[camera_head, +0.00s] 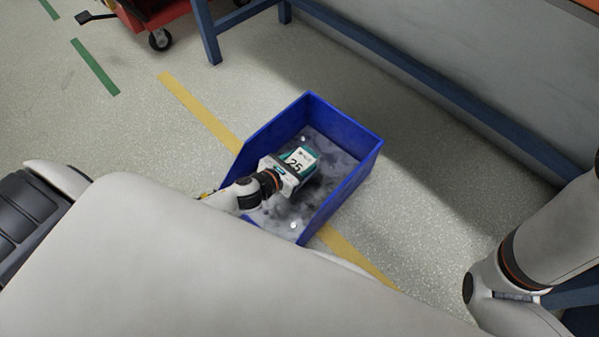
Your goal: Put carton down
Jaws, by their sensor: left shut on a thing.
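The carton (302,159) is a small white and teal box with a dark "25" on its label. My left gripper (283,175) is shut on it. Both are inside or just over the open blue bin (345,127); I cannot tell whether the carton touches the bin's floor. The gripper and my arm hide part of the carton and the bin's near left part. My right arm comes in at the right edge, but its gripper is not in view.
The bin stands on the speckled grey floor, across a yellow floor line (198,108). A blue-framed structure (440,88) runs along the upper right. A red wheeled cart (150,14) is at the top left. Green floor marks (95,67) lie left. Open floor surrounds the bin.

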